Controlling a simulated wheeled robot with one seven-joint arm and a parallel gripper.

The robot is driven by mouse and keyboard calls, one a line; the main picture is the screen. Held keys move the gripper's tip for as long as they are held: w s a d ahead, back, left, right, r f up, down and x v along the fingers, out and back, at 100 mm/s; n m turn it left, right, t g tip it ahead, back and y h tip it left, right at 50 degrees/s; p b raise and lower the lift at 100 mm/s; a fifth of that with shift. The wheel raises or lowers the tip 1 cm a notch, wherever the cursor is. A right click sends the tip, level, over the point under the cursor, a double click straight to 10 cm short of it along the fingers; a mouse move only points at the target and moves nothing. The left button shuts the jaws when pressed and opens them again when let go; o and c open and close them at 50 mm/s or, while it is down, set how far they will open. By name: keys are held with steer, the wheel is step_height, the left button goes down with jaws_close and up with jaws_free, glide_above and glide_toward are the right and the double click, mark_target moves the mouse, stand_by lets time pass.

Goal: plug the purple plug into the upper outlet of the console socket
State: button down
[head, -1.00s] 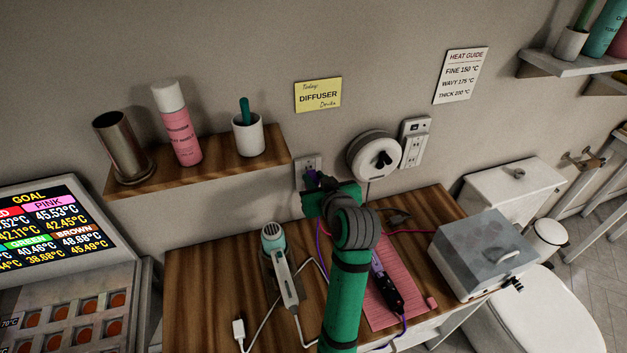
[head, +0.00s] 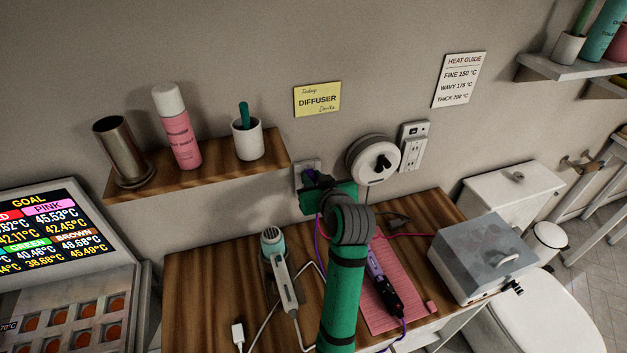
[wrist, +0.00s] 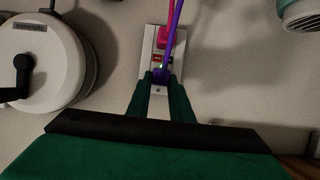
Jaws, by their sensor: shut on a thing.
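The console socket (head: 304,176) is a pale plate on the wall, below the shelf's right end. In the wrist view the plate (wrist: 148,42) appears turned over, with a pink plug (wrist: 167,36) at its top side in the picture. My gripper (wrist: 161,84) is shut on the purple plug (wrist: 161,76), in front of the plate's lower side in the picture. Its purple cord (wrist: 174,22) runs up across the plate there. I cannot tell whether the prongs are inside the outlet; the fingers hide that end. In the head view my gripper (head: 316,180) partly covers the socket.
A round cord reel (head: 373,158) and a second outlet (head: 413,146) are on the wall, right of my gripper. A shelf (head: 205,165) is to the left. Below, the counter (head: 215,290) holds a hair dryer (head: 280,268) and a purple-black tool (head: 383,285) on a pink mat (head: 400,262).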

steer(key=c, duration=1.5)
jaws_free()
steer(key=shift+w, duration=0.1)
steer(key=v, duration=1.1)
steer(key=shift+a, duration=0.1)
steer(key=shift+w, duration=0.15)
